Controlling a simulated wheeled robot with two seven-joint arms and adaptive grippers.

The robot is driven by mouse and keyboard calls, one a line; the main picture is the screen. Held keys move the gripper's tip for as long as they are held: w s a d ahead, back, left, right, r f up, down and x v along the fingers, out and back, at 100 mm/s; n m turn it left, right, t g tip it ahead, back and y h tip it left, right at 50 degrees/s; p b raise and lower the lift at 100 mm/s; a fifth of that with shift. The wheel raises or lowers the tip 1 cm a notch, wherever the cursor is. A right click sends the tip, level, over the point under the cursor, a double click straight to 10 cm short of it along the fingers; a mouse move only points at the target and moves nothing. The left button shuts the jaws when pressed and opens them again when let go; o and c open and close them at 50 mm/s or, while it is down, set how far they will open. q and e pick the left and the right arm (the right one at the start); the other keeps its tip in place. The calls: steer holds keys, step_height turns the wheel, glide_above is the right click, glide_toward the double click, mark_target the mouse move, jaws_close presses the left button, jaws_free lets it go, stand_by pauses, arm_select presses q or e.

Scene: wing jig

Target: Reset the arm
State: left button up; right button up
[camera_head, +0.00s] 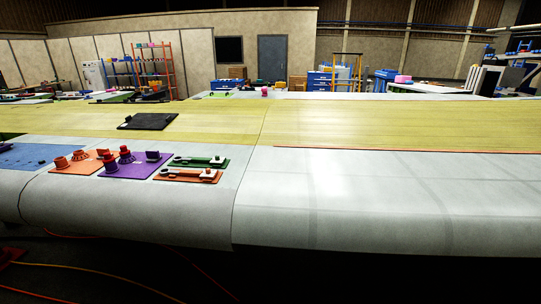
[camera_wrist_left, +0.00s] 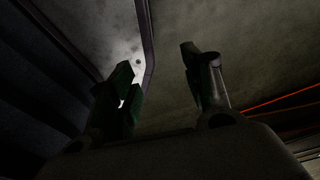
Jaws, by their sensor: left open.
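My left gripper (camera_wrist_left: 160,75) shows in the left wrist view with its two fingers apart and nothing between them. Behind the fingers is a dim grey surface (camera_wrist_left: 265,45) with a dark strip running up it. Neither arm nor gripper shows in the head view. The wing (camera_head: 350,205) fills the front of the head view, with a pale front part and a yellow part behind.
On the wing lie an orange plate (camera_head: 76,167), a purple plate (camera_head: 125,171) with knobs, a green plate (camera_head: 185,163), a smaller orange plate (camera_head: 175,176) and a black plate (camera_head: 147,121). The wing's right part is bare. Orange cables (camera_head: 95,267) lie on the dark floor in front.

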arm_select(q)
steer(key=s+a+f, duration=0.1)
steer(key=s+f, duration=0.1)
steer(key=s, duration=0.4)
steer(key=shift+a+f, duration=0.15)
steer(key=shift+f, duration=0.05)
stand_by(0.9)
